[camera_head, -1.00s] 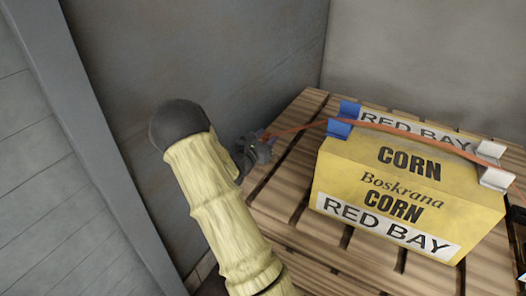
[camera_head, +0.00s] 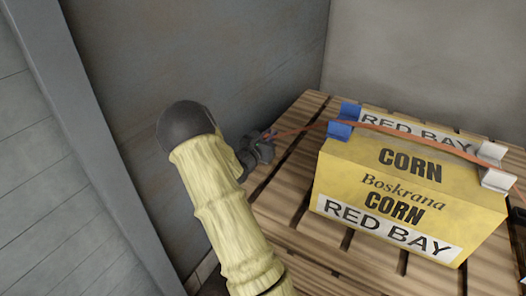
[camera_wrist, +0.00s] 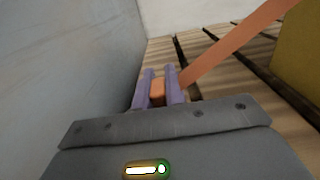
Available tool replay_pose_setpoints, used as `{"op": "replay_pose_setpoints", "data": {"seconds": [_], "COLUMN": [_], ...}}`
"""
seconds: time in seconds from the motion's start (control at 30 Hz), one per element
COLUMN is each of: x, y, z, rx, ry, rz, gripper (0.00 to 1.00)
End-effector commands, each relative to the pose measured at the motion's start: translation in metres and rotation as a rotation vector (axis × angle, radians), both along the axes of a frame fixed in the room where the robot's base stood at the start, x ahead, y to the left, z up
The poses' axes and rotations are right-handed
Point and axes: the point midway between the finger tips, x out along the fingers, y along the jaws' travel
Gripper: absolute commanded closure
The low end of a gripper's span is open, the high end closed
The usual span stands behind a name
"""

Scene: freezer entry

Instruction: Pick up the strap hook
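In the wrist view, the two purple fingers of my gripper (camera_wrist: 158,82) stand close on both sides of a small orange piece, the strap hook (camera_wrist: 157,92). The piece fills the gap between the fingers, so the gripper looks shut on it. The strap (camera_wrist: 235,48) leads away up and right from beside the right finger. The hook is hidden by my gripper in the head view.
The yellow corn box (camera_head: 405,185) stands on a slatted wooden pallet (camera_head: 290,195). A blue corner guard (camera_head: 343,120) and a pale one (camera_head: 495,170) sit under the strap. A grey wall (camera_head: 190,55) is close to my gripper's left.

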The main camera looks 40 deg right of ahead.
Motion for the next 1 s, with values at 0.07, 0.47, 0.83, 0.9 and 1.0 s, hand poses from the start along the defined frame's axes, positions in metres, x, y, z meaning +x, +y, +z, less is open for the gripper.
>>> {"op": "replay_pose_setpoints", "data": {"seconds": [0.07, 0.47, 0.83, 0.9, 1.0], "x": [0.0, 0.0, 0.002, 0.002, 0.002], "y": [0.0, 0.0, 0.003, 0.003, 0.003], "z": [0.0, 0.019, 0.088, 0.095, 0.101], "rx": [-0.001, 0.0, 0.001, 0.001, -0.001], "ry": [-0.001, -0.004, -0.004, -0.004, -0.001], "rz": [0.001, 0.0, 0.005, 0.005, 0.004], "gripper": [1.0, 1.0, 1.0, 1.0, 1.0]}}
